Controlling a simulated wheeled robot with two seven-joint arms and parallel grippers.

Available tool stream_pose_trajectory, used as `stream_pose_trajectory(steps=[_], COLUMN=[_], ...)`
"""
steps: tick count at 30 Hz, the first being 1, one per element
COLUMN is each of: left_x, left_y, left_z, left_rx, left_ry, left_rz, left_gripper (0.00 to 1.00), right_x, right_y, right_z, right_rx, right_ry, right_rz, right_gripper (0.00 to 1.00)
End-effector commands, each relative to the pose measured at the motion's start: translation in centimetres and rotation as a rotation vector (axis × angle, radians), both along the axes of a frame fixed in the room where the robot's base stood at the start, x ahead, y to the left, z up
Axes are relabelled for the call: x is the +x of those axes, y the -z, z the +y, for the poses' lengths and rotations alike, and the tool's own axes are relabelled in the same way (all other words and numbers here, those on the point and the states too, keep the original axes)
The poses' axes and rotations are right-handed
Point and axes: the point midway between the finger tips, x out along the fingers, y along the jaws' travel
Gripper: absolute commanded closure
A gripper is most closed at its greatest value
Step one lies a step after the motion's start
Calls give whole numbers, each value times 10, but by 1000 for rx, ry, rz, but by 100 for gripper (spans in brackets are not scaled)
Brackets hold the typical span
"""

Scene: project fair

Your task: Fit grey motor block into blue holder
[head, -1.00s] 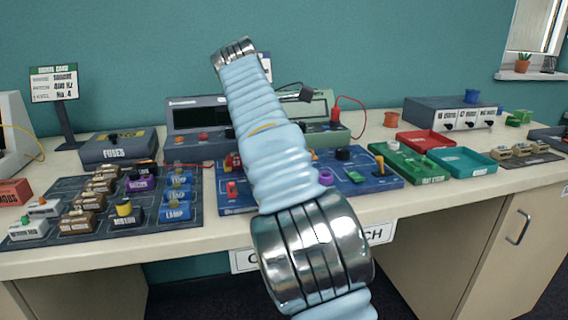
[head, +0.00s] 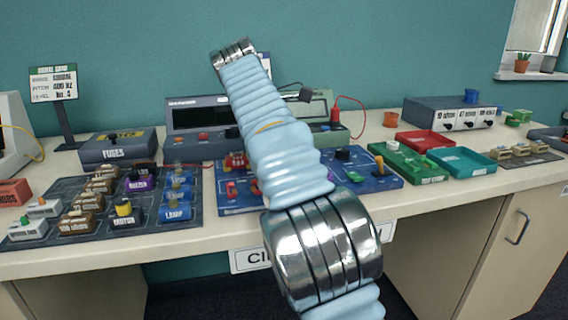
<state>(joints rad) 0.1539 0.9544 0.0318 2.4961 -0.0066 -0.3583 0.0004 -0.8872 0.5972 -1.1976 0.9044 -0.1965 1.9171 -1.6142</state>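The grey motor block (head: 125,217), labelled MOTOR and topped with a yellow cylinder, sits at the front right of the dark parts mat (head: 62,190). The blue circuit board (head: 375,184) lies right of the mat, and its middle is hidden behind my arm. I cannot make out a blue holder for certain; it may be on the hidden part of the board. One light-blue ribbed arm of mine rises from the bottom across the board and ends in a metal-ringed joint high up. Neither gripper's fingers show.
Several lamp, buzzer and brown blocks stand on the mat around the motor. A fuses box (head: 118,147) and a grey meter (head: 196,122) stand behind. A red tray (head: 428,141), green tray (head: 405,163) and teal tray (head: 462,160) sit at right. Bare bench runs along the front.

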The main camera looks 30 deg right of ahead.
Motion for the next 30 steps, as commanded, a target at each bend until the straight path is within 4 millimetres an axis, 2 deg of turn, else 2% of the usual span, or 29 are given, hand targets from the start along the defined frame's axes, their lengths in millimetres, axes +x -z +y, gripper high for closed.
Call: stream_pose_trajectory(steps=[30], left_x=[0], left_y=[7], left_z=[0], left_rx=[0], left_ry=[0], left_rz=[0], left_gripper=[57], right_x=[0], right_y=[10], right_z=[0], right_rx=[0], right_ry=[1], right_rz=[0], right_gripper=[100])
